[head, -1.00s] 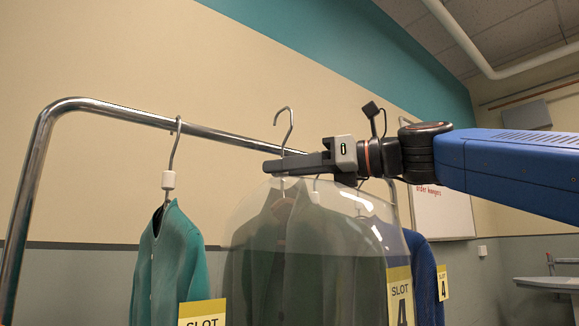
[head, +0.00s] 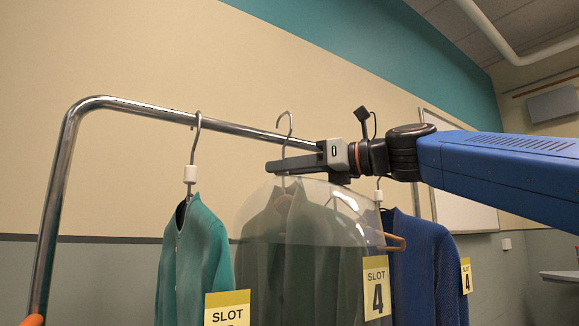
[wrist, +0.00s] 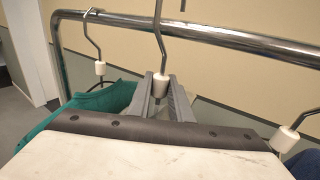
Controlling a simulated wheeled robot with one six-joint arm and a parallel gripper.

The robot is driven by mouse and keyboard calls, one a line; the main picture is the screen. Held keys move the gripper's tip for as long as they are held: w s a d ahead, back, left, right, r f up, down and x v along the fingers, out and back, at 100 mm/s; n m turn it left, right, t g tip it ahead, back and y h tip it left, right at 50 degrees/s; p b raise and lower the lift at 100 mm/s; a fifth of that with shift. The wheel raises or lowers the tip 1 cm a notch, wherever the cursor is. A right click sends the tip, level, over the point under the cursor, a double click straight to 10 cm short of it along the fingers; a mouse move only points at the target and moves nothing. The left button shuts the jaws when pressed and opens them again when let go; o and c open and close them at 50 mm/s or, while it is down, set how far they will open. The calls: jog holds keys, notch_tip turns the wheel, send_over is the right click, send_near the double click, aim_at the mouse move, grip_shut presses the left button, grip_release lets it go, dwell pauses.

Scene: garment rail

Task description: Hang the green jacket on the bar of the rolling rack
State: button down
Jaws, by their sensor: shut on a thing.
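The green jacket (head: 270,255) hangs on its hanger under a clear cover, below my gripper (head: 272,166) in the head view. In the wrist view my gripper (wrist: 162,90) is shut around the white collar (wrist: 160,84) at the base of the hanger's metal hook (head: 289,122). The hook rises above the bar (head: 230,130) of the rolling rack and crosses it in the head view. In the wrist view its stem stands across the bar (wrist: 225,37); whether it rests on the bar cannot be told. The jacket's lower part is out of frame.
A teal jacket (head: 193,250) hangs on the bar to the left. A blue jacket (head: 430,260) hangs to the right, with a yellow slot 4 tag (head: 466,276). Another slot 4 tag (head: 376,287) shows at the cover. Bare bar lies between the teal jacket's hook and the held hook.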

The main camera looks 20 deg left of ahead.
jog(key=shift+w+a, duration=1.3)
jog(key=shift+a, duration=0.2)
jog(key=shift+f, duration=1.1)
jog(key=c, duration=1.5)
grip_release()
jog(key=shift+c, duration=0.2)
jog(key=shift+f, duration=0.1)
jog(key=s+d, duration=0.1)
jog(key=d, duration=0.7)
jog(key=s+d, duration=0.2)
jog(key=d, duration=0.7)
jog(key=shift+s, duration=0.25)
